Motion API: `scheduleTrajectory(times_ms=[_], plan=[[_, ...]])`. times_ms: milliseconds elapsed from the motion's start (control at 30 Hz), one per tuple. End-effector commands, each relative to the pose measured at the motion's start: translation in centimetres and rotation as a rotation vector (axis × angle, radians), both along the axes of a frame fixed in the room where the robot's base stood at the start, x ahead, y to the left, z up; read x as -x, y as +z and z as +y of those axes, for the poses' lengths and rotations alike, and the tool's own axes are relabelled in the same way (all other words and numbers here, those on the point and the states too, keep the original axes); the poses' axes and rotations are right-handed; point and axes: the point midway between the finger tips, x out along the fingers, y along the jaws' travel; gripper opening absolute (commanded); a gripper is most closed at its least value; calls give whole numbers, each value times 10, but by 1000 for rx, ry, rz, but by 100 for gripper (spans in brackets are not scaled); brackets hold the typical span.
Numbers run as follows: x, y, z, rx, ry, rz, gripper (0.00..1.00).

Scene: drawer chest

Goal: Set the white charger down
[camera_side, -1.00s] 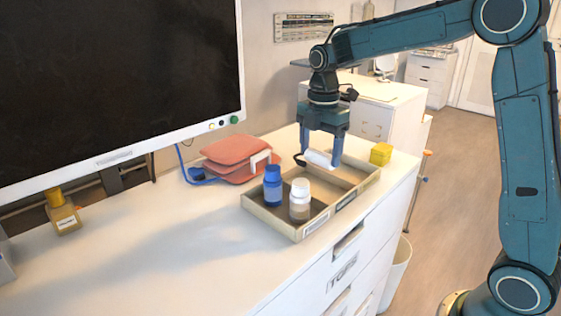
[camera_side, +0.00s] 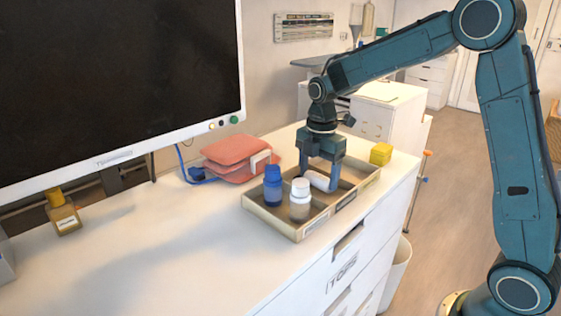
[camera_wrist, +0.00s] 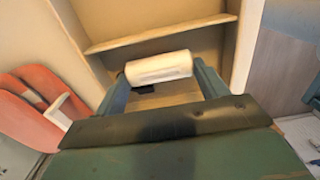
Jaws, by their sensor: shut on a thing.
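The white charger (camera_side: 316,180) is between the two fingers of my gripper (camera_side: 319,184), low inside the shallow tray (camera_side: 297,235). In the wrist view the charger (camera_wrist: 158,68) spans the gap between the fingers of my gripper (camera_wrist: 160,76), which is shut on it. It is in the tray's far compartment, beyond a divider. I cannot tell whether it touches the tray floor. A small dark part shows just under the charger in the wrist view.
A blue bottle (camera_side: 273,187) and a white-capped bottle (camera_side: 300,197) stand in the tray's near compartment. A yellow block (camera_side: 380,154) sits right of the tray. Red pouches (camera_side: 236,156) lie behind it to the left.

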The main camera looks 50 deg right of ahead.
Motion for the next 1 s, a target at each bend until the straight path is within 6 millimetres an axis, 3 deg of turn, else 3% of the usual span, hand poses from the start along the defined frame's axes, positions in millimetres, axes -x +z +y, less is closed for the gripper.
scheduleTrajectory(times_ms=[333,367,433,467,767,1000], plan=[[0,-3,0,0,0,1,48],[0,-3,0,0,0,1,78],[0,-3,0,0,0,1,92],[0,-3,0,0,0,1,94],[0,-2,0,0,0,0,94],[-1,9,0,0,0,-2,94]])
